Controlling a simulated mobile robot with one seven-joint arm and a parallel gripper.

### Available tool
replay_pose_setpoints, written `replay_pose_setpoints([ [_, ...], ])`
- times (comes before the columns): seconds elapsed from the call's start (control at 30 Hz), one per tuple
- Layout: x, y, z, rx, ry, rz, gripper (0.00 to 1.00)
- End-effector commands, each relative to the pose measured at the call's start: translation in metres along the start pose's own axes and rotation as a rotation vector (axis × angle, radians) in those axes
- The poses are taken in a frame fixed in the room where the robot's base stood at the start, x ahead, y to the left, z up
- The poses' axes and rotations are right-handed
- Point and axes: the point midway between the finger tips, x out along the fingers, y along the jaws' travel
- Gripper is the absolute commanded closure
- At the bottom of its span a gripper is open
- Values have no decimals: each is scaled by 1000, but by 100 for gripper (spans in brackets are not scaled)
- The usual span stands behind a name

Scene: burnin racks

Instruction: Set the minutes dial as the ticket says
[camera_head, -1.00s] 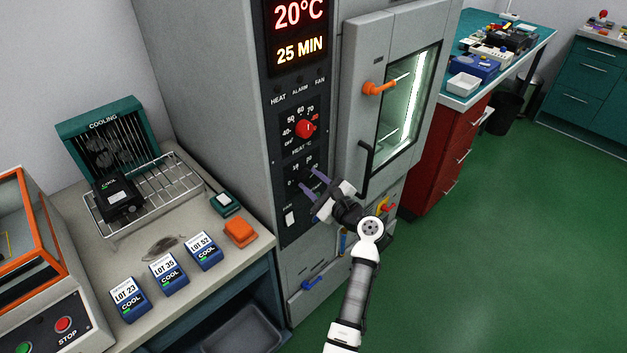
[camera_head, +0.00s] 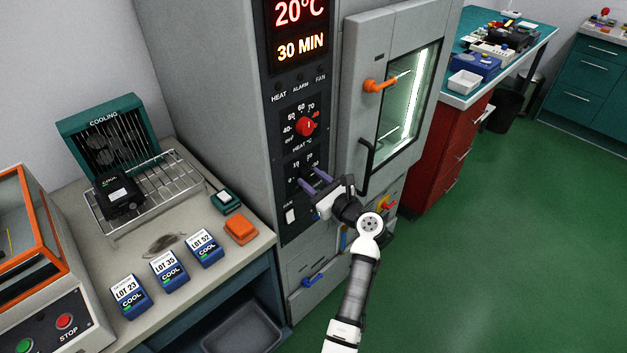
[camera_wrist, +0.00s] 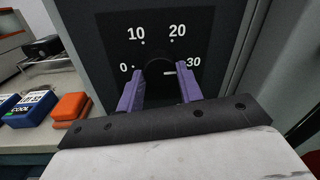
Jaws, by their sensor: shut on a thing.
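The minutes dial (camera_wrist: 160,70) is a dark knob on the black panel, with marks 0, 10, 20 and 30 around it in the wrist view. Its white pointer line points right, toward the 30 mark. My gripper (camera_head: 314,184) has its purple fingers shut on the dial, one on each side; the fingers also show in the wrist view (camera_wrist: 160,92). The display (camera_head: 298,30) above reads 20°C and 30 MIN. The red heat dial (camera_head: 306,127) sits above the minutes dial. No ticket can be made out in these frames.
The oven door (camera_head: 385,95) with its black handle (camera_head: 367,165) is close to the right of my gripper. A white fan switch (camera_head: 291,215) is below left. A bench with labelled lot boxes (camera_head: 168,271) and an orange block (camera_head: 240,229) stands left. Green floor is free at right.

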Motion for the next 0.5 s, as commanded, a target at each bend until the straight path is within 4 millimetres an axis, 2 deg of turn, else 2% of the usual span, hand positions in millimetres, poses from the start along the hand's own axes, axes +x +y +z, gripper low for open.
replay_pose_setpoints([
  [0.23,0,0,-1,3,1,0,87],
  [0.27,0,0,-1,3,1,0,63],
  [0.4,0,0,-1,2,1,0,44],
  [0.5,0,0,-1,1,1,0,42],
])
